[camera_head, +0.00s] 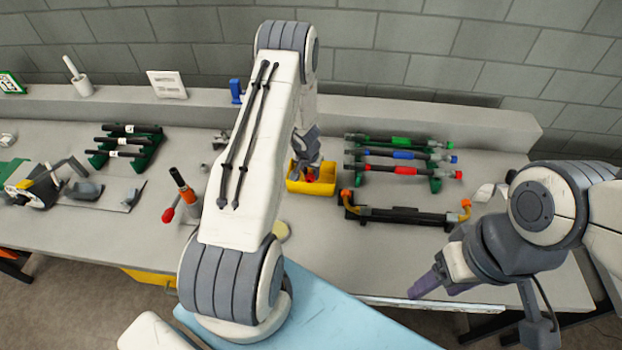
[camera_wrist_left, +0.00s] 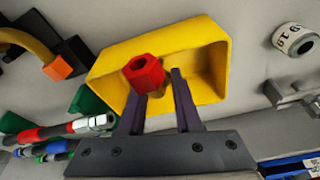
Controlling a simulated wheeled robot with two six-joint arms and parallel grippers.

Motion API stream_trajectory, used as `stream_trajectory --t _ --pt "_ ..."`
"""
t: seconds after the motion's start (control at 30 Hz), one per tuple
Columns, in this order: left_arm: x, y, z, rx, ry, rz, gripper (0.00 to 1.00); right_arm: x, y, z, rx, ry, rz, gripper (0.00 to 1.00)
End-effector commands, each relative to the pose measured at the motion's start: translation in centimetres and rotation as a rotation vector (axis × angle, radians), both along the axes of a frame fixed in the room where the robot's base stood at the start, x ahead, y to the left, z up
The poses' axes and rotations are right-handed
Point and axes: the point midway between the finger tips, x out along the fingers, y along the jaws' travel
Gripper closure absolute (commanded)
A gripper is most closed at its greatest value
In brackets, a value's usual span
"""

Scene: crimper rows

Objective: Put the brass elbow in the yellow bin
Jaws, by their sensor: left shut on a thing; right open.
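The yellow bin (camera_head: 325,184) stands on the bench near the middle, and it also shows in the left wrist view (camera_wrist_left: 215,62). My left gripper (camera_head: 308,166) points down at the bin. In the left wrist view its fingers (camera_wrist_left: 168,88) are shut on a small fitting with a red hex end (camera_wrist_left: 144,74) and a brownish-yellow body, which I take for the brass elbow. The fingers hide much of its body. I cannot tell whether it is above the rim or inside. My right gripper (camera_head: 436,285) is open and empty at the front right.
Right of the bin, a black fixture (camera_head: 405,215) carries orange-yellow bent ends. Behind it a green rack (camera_head: 436,182) holds hoses with green, blue and red ends. A low ledge (camera_head: 440,119) runs behind.

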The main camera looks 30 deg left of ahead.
Motion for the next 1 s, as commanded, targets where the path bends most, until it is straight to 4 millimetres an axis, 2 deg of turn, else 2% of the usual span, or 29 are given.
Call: stream_trajectory --t 0.03,0.3,0.47,0.5,0.53,0.57,0.87,1.0 --pt "0.1 0.0 -0.5 0.001 -0.002 -0.001 1.0 0.0 0.0 -0.5 0.0 0.0 -0.001 0.38" --pt "0.1 0.0 -0.3 0.001 -0.002 -0.002 1.0 0.0 0.0 -0.3 0.0 0.0 -0.001 0.38" --pt "0.1 0.0 -0.8 0.001 -0.002 -0.001 1.0 0.0 0.0 -0.9 0.0 0.0 -0.001 0.38" --pt "0.1 0.0 -0.6 0.0 -0.001 -0.001 0.52 0.0 0.0 -0.7 0.0 0.0 -0.001 0.38" --pt "0.1 0.0 -0.6 0.0 -0.001 -0.001 0.41 0.0 0.0 -0.7 0.0 0.0 -0.001 0.38" --pt "0.1 0.0 -0.6 0.0 -0.001 -0.001 0.37 0.0 0.0 -0.7 0.0 0.0 -0.001 0.38" --pt "0.0 0.0 -0.5 0.0 -0.001 -0.001 0.37 0.0 0.0 -0.6 0.0 0.0 -0.001 0.38" --pt "0.0 0.0 0.5 0.002 -0.003 -0.002 0.37 0.0 0.0 0.1 0.0 0.0 0.0 0.38"
